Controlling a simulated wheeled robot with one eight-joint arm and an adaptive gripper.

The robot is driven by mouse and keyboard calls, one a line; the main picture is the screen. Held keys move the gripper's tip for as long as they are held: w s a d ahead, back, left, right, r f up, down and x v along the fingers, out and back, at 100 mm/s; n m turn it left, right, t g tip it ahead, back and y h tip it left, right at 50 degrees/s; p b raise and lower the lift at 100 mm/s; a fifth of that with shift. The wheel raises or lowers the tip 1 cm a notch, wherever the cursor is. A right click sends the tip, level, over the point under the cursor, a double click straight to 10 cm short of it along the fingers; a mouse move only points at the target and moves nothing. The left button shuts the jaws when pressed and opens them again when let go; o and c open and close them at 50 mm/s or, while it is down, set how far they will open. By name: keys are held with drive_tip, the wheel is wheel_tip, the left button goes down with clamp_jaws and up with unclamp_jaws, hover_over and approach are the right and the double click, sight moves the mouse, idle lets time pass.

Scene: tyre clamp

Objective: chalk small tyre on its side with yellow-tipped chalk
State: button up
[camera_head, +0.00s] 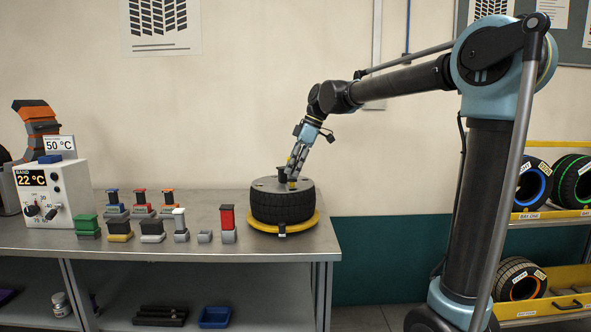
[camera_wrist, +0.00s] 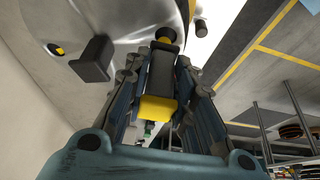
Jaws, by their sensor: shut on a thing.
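The dark tyre (camera_head: 283,205) lies flat on a yellow ring stand (camera_head: 262,224) at the right end of the bench. A grey disc (camera_head: 268,184) covers its upper side, with a dark upright block (camera_wrist: 92,60) on it. My gripper (camera_head: 293,172) is above the disc, tilted, and shut on a dark chalk with yellow ends (camera_wrist: 160,75). The chalk's far yellow end is at or very near the disc's edge; I cannot tell whether it touches. A small yellow spot (camera_wrist: 58,50) shows on the disc.
Several small coloured-top blocks (camera_head: 152,229) stand on the bench to the left, beside a white control box (camera_head: 58,190) reading 22 °C.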

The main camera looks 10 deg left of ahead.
drive_tip(key=shift+f, duration=0.65)
idle(1.2)
drive_tip(key=shift+r, duration=2.5)
